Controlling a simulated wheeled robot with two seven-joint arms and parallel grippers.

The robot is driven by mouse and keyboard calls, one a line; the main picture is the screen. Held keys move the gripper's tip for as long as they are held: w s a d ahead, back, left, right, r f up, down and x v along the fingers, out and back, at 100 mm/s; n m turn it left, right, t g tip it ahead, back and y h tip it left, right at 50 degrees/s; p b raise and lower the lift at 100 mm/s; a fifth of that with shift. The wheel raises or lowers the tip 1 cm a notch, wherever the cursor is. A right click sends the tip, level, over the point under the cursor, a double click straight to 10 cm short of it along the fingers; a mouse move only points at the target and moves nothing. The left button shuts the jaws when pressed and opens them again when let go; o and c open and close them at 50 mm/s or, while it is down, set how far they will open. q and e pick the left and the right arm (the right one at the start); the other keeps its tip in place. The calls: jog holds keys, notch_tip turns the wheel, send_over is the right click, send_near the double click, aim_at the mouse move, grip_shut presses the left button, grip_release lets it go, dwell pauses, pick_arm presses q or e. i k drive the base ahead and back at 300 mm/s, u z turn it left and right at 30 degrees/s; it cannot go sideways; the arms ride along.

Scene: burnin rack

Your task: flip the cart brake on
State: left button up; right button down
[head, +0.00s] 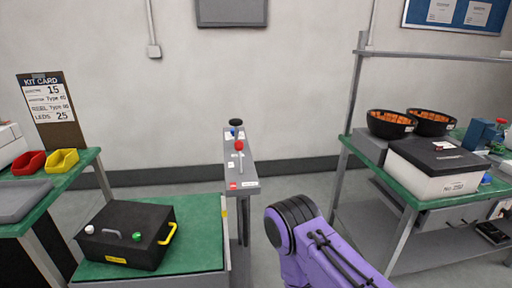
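A narrow grey panel (237,174) stands on a post in the middle of the head view. It carries a thin lever with a red knob (239,145), a black round knob (236,122) at its far end, a small blue part and a red button (233,186) at its near end. No readable label shows which of these is the cart brake. A green-topped cart or bench (208,218) stands to its left, with a black case (128,232) on it. A purple link of my arm rises at the bottom, right of the panel. Neither gripper shows.
The black case has a yellow handle (168,234). A left bench holds red (28,163) and yellow (62,161) bins and a kit card (49,105). A right rack holds black bowls (390,124) and a white box with a black lid (437,172). Floor shows behind the panel.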

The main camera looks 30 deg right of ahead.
aim_at(239, 146)
jog(key=z, duration=0.9)
jog(key=k, duration=1.2)
jog(key=z, duration=1.05)
jog(key=i, duration=1.45)
jog(key=u, duration=1.25)
jog(key=i, duration=1)
jog(key=u, duration=1.1)
